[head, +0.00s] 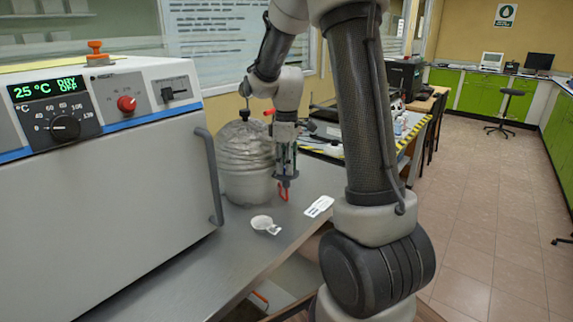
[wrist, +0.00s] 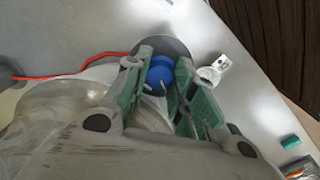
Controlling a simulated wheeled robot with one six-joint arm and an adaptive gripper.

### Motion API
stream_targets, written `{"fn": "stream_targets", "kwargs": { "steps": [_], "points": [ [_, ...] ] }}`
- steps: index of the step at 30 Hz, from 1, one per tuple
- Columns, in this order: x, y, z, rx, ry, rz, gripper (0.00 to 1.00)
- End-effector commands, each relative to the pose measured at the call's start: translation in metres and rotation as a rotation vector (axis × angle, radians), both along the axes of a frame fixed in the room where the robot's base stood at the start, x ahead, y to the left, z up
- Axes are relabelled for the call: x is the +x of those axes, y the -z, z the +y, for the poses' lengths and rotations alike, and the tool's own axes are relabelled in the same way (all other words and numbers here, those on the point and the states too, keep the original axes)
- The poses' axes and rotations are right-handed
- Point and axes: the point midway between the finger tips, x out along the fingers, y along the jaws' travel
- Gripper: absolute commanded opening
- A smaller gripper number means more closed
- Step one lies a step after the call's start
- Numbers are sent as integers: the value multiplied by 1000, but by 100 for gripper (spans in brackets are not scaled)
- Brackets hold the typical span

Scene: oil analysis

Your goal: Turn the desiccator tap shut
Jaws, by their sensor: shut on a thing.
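The desiccator (head: 240,185), with a ribbed, clear lid, stands on the steel bench left of my gripper in the head view. Its cloudy, see-through body (wrist: 65,105) fills the left of the wrist view. My gripper (head: 283,188) points down close to its right side. In the wrist view my gripper (wrist: 162,85) has its green-sided fingers on either side of a blue tap (wrist: 160,72) and is shut on it. A dark round part (wrist: 175,48) shows behind the tap. The fingers hide part of the tap, and I cannot tell its turn angle.
An oven (head: 110,190) with a protruding handle (head: 209,175) stands on the left. A small white dish with a tag (head: 262,223) and a white card (head: 319,207) lie on the bench near its right edge. A red line (wrist: 75,73) crosses the wrist view.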

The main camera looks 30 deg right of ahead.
Motion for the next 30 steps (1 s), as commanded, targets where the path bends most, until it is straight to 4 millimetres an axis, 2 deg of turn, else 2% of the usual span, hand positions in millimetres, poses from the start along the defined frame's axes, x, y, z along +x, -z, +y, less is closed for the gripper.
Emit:
{"fn": "stream_targets", "kwargs": {
  "steps": [11,30],
  "points": [
    [0,0,0,-1,186,-1,1],
    [0,-1,0,0,768,-1,1]
  ]
}}
